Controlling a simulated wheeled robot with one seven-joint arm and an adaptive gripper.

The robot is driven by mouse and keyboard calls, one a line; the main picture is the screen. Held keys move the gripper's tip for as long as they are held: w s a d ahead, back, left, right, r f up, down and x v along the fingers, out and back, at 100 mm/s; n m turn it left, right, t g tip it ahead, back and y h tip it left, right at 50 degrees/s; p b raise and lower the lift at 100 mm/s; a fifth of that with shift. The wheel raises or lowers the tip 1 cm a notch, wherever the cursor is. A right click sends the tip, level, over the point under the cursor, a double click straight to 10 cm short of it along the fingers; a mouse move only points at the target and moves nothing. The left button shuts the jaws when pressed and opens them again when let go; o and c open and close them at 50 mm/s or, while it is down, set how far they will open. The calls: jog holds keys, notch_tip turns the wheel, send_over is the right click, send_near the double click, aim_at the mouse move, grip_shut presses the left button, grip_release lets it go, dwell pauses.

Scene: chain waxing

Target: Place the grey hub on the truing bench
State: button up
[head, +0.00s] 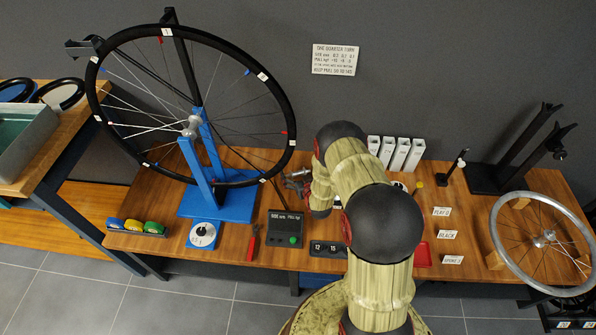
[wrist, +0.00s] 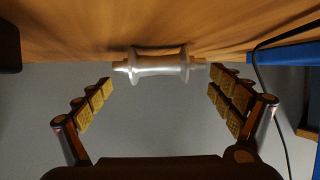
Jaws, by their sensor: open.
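The grey hub (wrist: 157,67) is a shiny metal spool with a flange near each end. In the wrist view it lies at the wooden surface of the truing bench (wrist: 100,35), close to the edge, with a dark shadow beside it. My gripper (wrist: 161,80) is open, its padded fingers to the left and right of the hub's ends. The right fingertip is very close to the hub; I cannot tell if it touches. In the head view my gripper (head: 297,180) is low over the bench (head: 150,205), beside the blue stand, partly hidden by my arm.
A spoked wheel (head: 262,178) stands in the blue truing stand (head: 215,203) on the left. A black box (head: 286,228) sits in front of my gripper, with red pliers (head: 253,242) beside it. White containers (head: 398,153) stand behind my arm. Another wheel (head: 497,235) lies at the right.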

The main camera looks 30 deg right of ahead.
jog(key=p+v, duration=0.2)
jog(key=v, duration=0.3)
jog(key=shift+s+r, duration=0.2)
jog(key=shift+s, duration=0.05)
jog(key=shift+v, duration=0.8)
jog(key=shift+f, duration=0.1)
